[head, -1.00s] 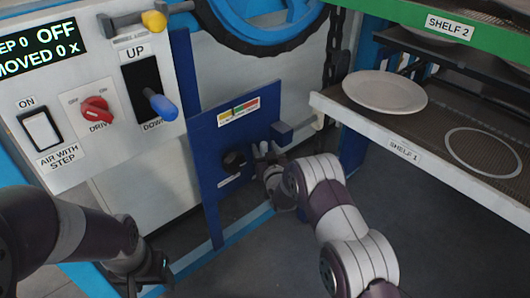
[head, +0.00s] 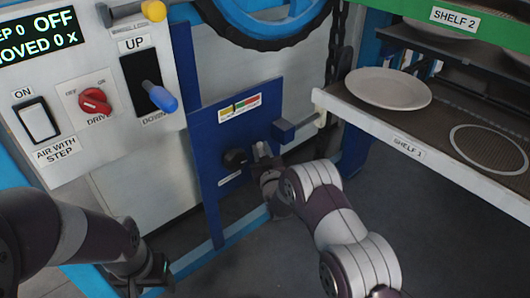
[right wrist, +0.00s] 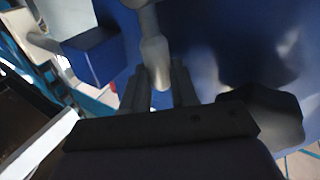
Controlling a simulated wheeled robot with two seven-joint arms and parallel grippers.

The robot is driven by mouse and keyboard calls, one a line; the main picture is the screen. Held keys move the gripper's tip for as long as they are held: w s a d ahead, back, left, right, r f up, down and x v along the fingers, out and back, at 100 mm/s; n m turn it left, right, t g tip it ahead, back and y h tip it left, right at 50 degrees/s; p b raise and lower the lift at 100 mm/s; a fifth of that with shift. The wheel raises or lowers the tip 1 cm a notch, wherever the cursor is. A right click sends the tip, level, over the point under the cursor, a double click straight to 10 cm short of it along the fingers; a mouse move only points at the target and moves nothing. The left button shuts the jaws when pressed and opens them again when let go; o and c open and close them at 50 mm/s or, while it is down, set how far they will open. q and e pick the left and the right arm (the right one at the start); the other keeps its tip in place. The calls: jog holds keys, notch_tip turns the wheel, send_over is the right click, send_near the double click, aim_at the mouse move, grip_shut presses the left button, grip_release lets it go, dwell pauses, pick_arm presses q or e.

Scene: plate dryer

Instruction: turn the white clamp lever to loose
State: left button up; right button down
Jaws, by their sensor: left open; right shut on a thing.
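The white clamp lever (right wrist: 154,50) is a pale, rounded handle in the right wrist view, hanging down between the two fingers. My right gripper (right wrist: 160,88) is shut on its lower end. In the head view, my right gripper (head: 263,153) is at the front of the blue panel (head: 228,150), just right of a black knob (head: 236,159). The lever is small there and mostly covered by the fingers. A scale label (head: 240,108) with yellow, green and red bands is above it. My left gripper (head: 150,275) is low at the left, open and away from the panel.
A blue block (head: 284,131) with a bar and cream end piece (head: 321,117) juts out right of my right gripper. Shelf 1 (head: 365,122) carries a white plate (head: 388,88). The control box (head: 85,100) stands at the left. The floor in front is clear.

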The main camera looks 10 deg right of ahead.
jog(key=s+a+f+n+y+b, duration=0.1)
jog(key=a+f+n+y+b, duration=0.1)
jog(key=f+n+y+b, duration=0.2)
jog(key=s+a+f+n+y+b, duration=0.2)
jog(key=f+n+y+b, duration=0.2)
jog(key=n+b, duration=0.6)
jog(key=n+y, duration=0.2)
jog(key=n, duration=0.4)
jog(key=shift+a+f+n, duration=0.3)
jog(key=shift+f+n, duration=0.05)
jog(key=shift+n, duration=0.05)
jog(key=shift+b, duration=0.3)
jog(key=shift+y, duration=0.4)
jog(key=c, duration=0.9)
grip_release()
